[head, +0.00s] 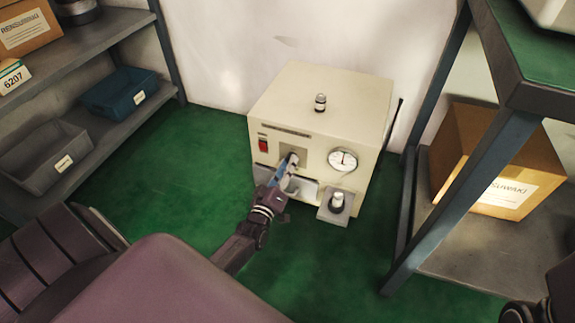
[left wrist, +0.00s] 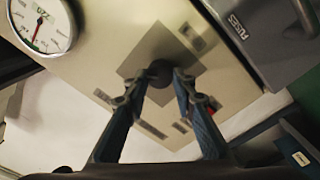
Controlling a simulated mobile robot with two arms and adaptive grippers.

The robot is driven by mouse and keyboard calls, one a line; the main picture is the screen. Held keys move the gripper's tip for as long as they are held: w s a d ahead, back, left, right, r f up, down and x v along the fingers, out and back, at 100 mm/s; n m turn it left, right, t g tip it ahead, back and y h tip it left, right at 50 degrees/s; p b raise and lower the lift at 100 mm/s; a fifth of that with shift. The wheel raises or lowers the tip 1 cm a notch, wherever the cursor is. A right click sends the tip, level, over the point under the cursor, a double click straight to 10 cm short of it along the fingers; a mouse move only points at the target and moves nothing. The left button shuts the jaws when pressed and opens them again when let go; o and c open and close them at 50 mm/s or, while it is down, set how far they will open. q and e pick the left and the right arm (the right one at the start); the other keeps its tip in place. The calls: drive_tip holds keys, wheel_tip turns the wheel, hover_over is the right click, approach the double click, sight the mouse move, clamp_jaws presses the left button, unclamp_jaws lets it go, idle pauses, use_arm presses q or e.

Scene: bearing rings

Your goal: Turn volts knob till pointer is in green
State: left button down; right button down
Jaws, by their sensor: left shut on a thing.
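A beige power unit (head: 275,105) stands on the green floor against the wall. A dark round knob (left wrist: 160,72) sits on a grey square plate on its front. My left gripper (head: 290,165) is shut on the knob, a fingertip on each side of it in the left wrist view (left wrist: 166,78). The gripper hides part of the plate in the head view. A round white gauge (head: 343,160) is right of the knob; its pointer stands near upright in the head view. The gauge also shows in the left wrist view (left wrist: 42,22), with a red pointer. I cannot make out a green zone.
A red switch (head: 262,144) is at the front's upper left. A grey drawer marked FUSES (left wrist: 240,30) juts out below. A small bearing part stands on top (head: 320,102), another on a low ledge (head: 337,202). Shelving (head: 120,35) and a table frame (head: 490,140) flank the unit.

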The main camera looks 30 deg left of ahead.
use_arm(q)
drive_tip(key=c, duration=1.6)
unclamp_jaws()
drive_tip(key=v, duration=1.2)
drive_tip(key=shift+s+f, duration=0.1)
